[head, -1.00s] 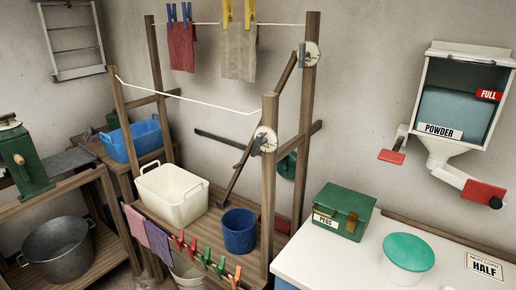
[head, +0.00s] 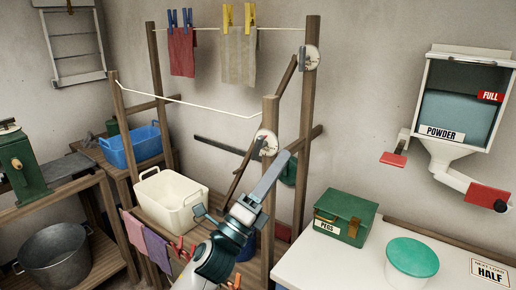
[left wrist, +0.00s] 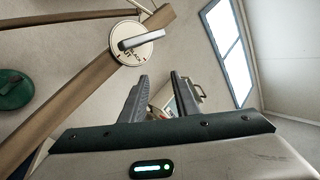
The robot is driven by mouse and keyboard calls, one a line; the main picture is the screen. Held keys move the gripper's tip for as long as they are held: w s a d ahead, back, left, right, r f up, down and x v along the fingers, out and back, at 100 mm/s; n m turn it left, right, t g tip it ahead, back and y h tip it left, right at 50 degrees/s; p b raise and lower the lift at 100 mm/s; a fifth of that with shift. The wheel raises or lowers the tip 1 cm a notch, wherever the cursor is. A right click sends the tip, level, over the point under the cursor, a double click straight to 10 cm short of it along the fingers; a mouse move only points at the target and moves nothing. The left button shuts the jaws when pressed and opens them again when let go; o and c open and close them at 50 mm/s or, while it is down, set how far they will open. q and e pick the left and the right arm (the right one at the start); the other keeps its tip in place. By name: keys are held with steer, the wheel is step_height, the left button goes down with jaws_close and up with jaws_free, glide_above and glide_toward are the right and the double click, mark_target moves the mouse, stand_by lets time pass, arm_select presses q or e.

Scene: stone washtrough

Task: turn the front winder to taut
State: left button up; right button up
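The front winder (head: 266,143) is a white disc with a grey lever, on the front wooden post below its top. The front line (head: 185,101) sags from the left post to this post. My left gripper (head: 276,172) reaches up from below, its fingers just below and right of the front winder, with no visible contact. The left wrist view shows its two fingers (left wrist: 160,95) apart and nothing held between them. A winder disc (left wrist: 137,43), apparently the front one, is up and left of them there; its lettering is hard to read. My right gripper is not in view.
The rear winder (head: 309,58) is on the back post, with a straight line carrying pegged cloths (head: 239,52). A white tub (head: 170,199) stands on the rack shelf. The green pegs box (head: 345,215) and a green-lidded tub (head: 411,257) are on the white counter.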

arm_select(q)
steer(key=s+d+r+m+g+h, duration=0.3)
steer(key=s+d+r+m+g, duration=0.2)
steer(key=m+g, duration=0.55)
steer(key=s+d+r+m+g+h, duration=0.4)
steer(key=d+r+m+g, duration=0.3)
steer(key=m, duration=0.6)
steer(key=s+d+f+m+g+y, duration=0.4)
steer(key=s+m+g+y, duration=0.45)
steer(key=m, duration=0.75)
steer(key=w+a+m+t+y, duration=0.6)
steer(key=w+a+t+y, duration=0.2)
steer(key=y, duration=0.2)
steer(key=w+a+r+m+t+y, duration=0.1)
steer(key=w+a+r+t+y, duration=0.4)
steer(key=a+r, duration=0.5)
steer(key=shift+w+a+r+m+t+y+b, duration=0.15)
steer(key=shift+a+m+t+y+b, duration=0.2)
steer(key=shift+a+y, duration=0.55)
steer(key=shift+a+h, duration=0.2)
steer(key=shift+h, duration=0.05)
